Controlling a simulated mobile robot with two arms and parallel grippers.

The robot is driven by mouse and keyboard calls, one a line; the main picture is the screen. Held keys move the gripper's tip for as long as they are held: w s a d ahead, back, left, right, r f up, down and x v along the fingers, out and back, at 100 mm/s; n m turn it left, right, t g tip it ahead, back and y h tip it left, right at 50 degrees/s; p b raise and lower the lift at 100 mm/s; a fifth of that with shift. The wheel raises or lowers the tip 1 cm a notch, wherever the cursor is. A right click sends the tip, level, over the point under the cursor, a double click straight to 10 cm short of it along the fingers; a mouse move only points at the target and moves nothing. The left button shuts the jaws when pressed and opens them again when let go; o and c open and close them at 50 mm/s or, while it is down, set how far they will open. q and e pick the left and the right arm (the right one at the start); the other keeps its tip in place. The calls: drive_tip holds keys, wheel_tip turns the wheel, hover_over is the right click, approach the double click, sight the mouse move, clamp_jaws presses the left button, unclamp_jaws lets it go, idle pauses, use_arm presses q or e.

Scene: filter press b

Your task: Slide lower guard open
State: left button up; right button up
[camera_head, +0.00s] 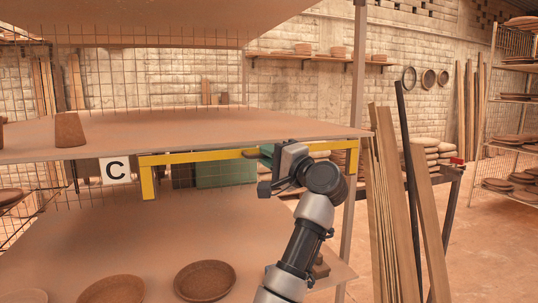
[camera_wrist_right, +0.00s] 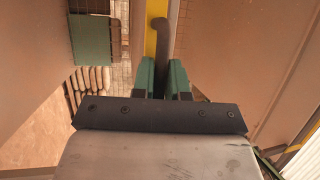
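The lower guard is a yellow frame (camera_head: 205,156) under the front edge of the middle shelf, with a leg hanging at its left end. My right gripper (camera_head: 266,152) is at the frame's right half, its fingers partly hidden by its own body in the head view. In the right wrist view its green fingers (camera_wrist_right: 162,78) stand close together on both sides of a dark handle (camera_wrist_right: 158,38), with hardly any gap. The handle is in front of the yellow bar (camera_wrist_right: 150,42). My left gripper is not in view.
The middle shelf (camera_head: 190,128) lies just above the guard. A green panel (camera_head: 225,173) hangs behind the frame, near a "C" sign (camera_head: 116,170). Clay dishes (camera_head: 205,280) rest on the lower shelf. A post (camera_head: 350,225) and leaning planks (camera_head: 425,210) stand right of my arm.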

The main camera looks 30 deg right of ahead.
drive_tip(key=o, duration=0.4)
drive_tip(key=shift+b+v, duration=1.35)
drive_tip(key=shift+v, duration=4.05)
